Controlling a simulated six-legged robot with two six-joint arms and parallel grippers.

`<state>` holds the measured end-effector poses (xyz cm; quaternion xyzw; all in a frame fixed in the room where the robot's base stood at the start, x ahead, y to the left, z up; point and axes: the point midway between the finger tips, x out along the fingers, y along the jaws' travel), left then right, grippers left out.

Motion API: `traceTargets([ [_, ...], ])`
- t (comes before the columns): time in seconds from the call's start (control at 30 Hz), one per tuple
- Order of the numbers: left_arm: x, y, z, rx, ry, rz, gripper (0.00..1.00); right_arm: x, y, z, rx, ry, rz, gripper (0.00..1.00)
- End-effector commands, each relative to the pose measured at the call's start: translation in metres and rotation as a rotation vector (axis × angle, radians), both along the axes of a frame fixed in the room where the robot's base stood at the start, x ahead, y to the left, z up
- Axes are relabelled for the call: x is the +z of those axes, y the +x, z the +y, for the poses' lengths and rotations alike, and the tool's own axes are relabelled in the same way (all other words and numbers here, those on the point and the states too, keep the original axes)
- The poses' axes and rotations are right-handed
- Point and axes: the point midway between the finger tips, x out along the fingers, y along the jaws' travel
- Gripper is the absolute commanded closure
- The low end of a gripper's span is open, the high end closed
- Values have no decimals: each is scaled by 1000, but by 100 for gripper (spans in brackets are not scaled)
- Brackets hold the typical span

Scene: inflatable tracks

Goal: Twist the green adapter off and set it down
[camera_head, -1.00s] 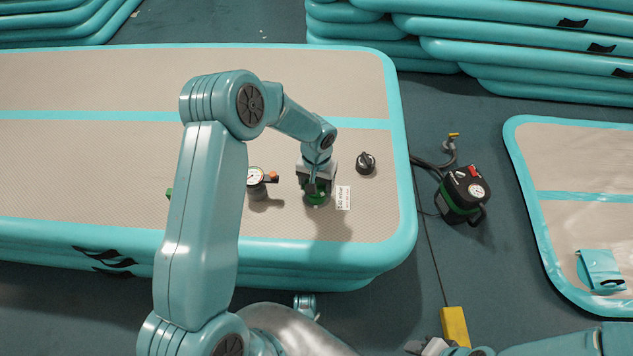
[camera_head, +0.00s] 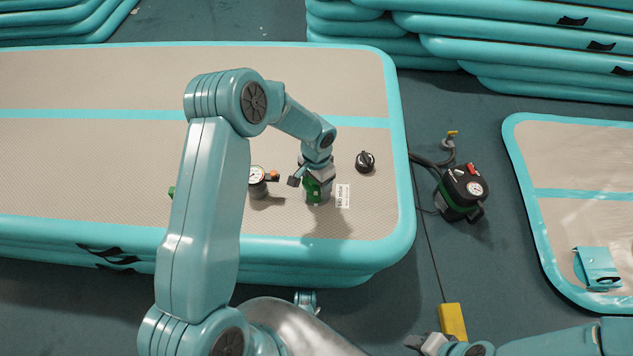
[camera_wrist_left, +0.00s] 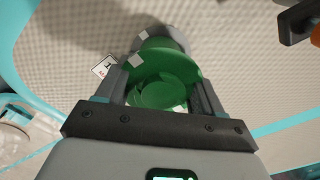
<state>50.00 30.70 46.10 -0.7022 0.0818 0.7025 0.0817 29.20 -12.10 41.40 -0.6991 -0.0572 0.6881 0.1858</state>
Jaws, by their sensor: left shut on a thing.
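The green adapter (camera_head: 313,190) is on the near right part of the inflatable track (camera_head: 345,80). My left gripper (camera_head: 317,186) comes down from above and is shut on it. In the left wrist view the adapter (camera_wrist_left: 165,72) sits between the two fingers, with pale marks on its rim. A grey round part (camera_wrist_left: 167,36) shows just beyond it; I cannot tell whether the two are still joined. My right gripper (camera_head: 424,344) is low at the bottom edge, away from the track; its jaws are too small to read.
A gauge (camera_head: 257,176) with an orange-tipped fitting stands left of the gripper. A black cap (camera_head: 365,162) and a white label (camera_head: 343,196) lie to the right. A pump (camera_head: 462,193) with a hose stands on the floor. A yellow block (camera_head: 453,321) lies near the right gripper.

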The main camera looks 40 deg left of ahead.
Motion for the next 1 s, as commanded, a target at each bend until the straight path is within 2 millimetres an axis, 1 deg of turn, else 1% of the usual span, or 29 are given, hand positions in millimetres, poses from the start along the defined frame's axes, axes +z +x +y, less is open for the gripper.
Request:
traceTargets([
  [1.0, 43, 0, 0, 1, 0, 0, 64, 27, 0, 0, 0, 0, 0, 57],
])
